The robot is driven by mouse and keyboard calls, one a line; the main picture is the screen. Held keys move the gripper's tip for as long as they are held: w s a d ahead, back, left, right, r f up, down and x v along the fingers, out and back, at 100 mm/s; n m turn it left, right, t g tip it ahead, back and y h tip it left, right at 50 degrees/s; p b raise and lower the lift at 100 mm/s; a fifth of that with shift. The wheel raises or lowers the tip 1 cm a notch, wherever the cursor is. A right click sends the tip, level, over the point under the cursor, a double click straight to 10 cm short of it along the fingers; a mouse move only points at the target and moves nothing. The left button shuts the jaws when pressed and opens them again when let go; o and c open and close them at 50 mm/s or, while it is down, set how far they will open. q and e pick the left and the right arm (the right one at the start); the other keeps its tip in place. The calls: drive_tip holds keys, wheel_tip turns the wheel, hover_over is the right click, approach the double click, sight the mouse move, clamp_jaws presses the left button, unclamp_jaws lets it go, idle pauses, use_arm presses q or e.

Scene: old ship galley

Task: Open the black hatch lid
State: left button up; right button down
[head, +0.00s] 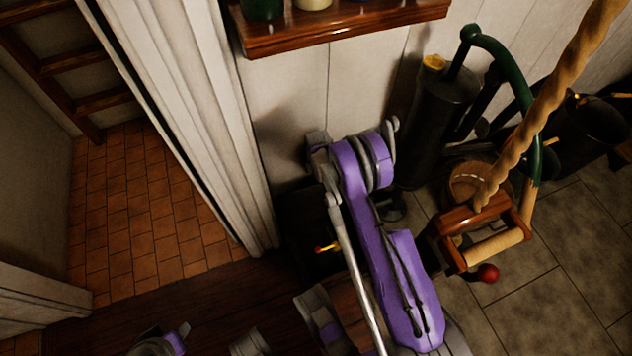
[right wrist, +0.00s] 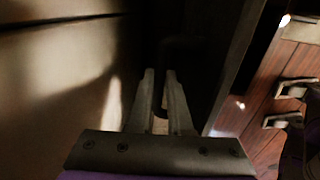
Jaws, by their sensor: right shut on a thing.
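The black hatch (head: 297,222) is a dark, box-like shape low against the wall, right of the pale door frame in the head view. My purple right arm partly covers it. My right gripper (head: 318,170) is at its upper edge, with the fingertips hidden in the head view. In the right wrist view the two grey fingers (right wrist: 162,98) are close together, shut on a thin dark part beside a dark panel (right wrist: 222,75). Shadow hides exactly which part of the lid they hold. I cannot tell how far the lid stands open. My left gripper is not in view.
A wooden shelf (head: 340,27) juts from the wall above. A black cylinder (head: 440,105) with a green curved pipe (head: 515,75), a thick rope (head: 548,100) and a wooden-framed roller (head: 492,247) crowd the right side. A tiled passage (head: 140,215) lies left.

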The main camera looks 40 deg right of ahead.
drive_tip(key=shift+w+d+f, duration=0.1)
drive_tip(key=shift+w+f, duration=0.05)
drive_tip(key=shift+w, duration=0.7)
drive_tip(key=c, duration=0.8)
unclamp_jaws()
drive_tip(key=shift+c, duration=0.2)
wheel_tip(320, 180, up, 11)
drive_tip(key=p, duration=0.2)
drive_tip(key=shift+s, duration=0.35)
drive_tip(key=shift+f, duration=0.1)
